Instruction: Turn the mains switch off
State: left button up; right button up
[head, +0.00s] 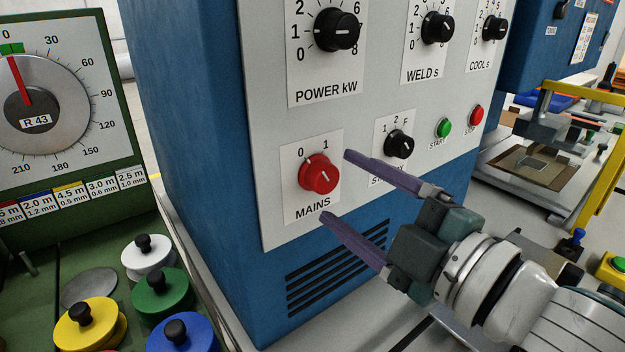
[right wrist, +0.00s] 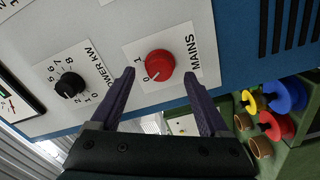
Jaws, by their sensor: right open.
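The mains switch is a red round knob (head: 319,175) on a white label plate marked 0 and 1, low on the front of the blue and grey welder cabinet. A pale mark on the knob appears to point toward the 0. My right gripper (head: 334,184) is open, with its two purple fingers spread and pointing at the knob. In the right wrist view, the knob (right wrist: 160,65) shows between and beyond the fingertips (right wrist: 158,73). Nothing is between the fingers, and they appear apart from the knob. My left gripper is not in view.
Black knobs for power (head: 337,30), weld (head: 437,28) and cool sit above. A smaller black selector (head: 399,144), a green start button (head: 443,128) and a red stop button (head: 477,115) are to the right. A green dial stand (head: 110,225) with coloured weights is at left.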

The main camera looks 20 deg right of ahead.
jog(key=b+v, duration=0.1)
jog(key=v, duration=0.5)
jog(key=shift+s+d, duration=0.15)
jog(key=shift+s, duration=0.25)
